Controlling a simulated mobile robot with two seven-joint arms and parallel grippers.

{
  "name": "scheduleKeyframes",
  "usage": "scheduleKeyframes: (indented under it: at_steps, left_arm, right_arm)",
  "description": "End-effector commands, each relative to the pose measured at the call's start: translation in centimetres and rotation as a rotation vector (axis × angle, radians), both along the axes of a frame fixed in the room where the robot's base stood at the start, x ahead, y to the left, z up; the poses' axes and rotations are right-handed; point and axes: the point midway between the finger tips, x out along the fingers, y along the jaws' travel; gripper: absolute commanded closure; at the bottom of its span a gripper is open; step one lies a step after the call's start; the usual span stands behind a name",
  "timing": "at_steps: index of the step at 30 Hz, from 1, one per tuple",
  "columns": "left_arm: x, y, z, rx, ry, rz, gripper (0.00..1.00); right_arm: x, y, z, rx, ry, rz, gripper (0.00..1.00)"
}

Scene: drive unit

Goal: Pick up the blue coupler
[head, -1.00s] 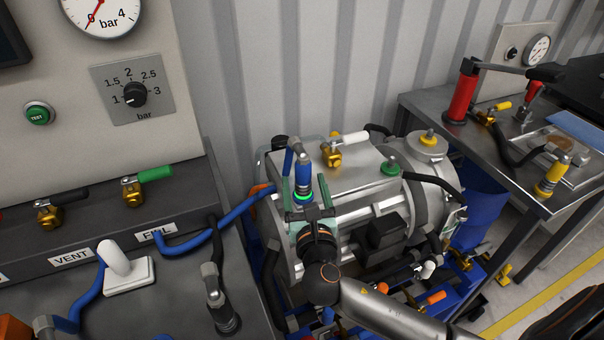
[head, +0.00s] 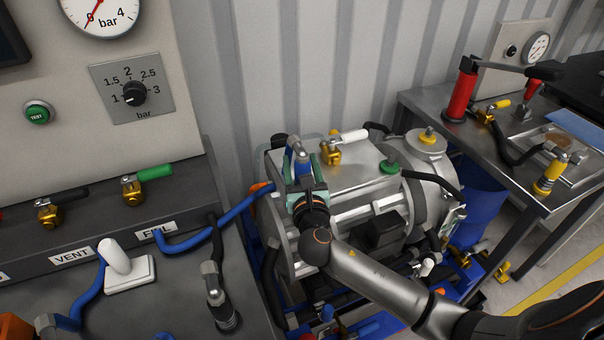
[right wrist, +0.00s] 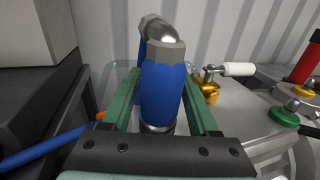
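The blue coupler (head: 300,165) stands upright on top of the silver drive unit (head: 350,172), near its left end, with a grey elbow fitting at its top. My right gripper (head: 303,185) has its green fingers on either side of the coupler. In the right wrist view the blue coupler (right wrist: 163,98) stands between the two fingers (right wrist: 160,105), with a narrow gap showing beside it, so the gripper looks open around it. The coupler's lower end is partly hidden by the gripper. My left gripper is not in view.
A white-handled brass valve (head: 332,152) and a green cap (head: 390,167) are right of the coupler on the unit. A blue hose (head: 235,218) runs to the left panel bench. A steel table (head: 420,110) stands at the right.

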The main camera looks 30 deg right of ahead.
Motion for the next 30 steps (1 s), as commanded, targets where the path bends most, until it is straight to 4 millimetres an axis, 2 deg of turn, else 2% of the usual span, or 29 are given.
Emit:
scheduleKeyframes:
  at_steps: [2, 15, 30]
  left_arm:
    - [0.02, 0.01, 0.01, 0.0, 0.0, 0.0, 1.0]
    - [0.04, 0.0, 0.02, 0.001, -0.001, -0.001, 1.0]
    - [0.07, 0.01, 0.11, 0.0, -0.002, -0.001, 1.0]
  right_arm:
    - [-0.02, 0.03, -0.01, 0.0, 0.0, 0.0, 0.5]
    - [-0.03, 0.03, -0.02, 0.0, 0.0, 0.0, 0.99]
    - [0.01, 0.0, 0.18, -0.001, -0.003, 0.0, 1.0]
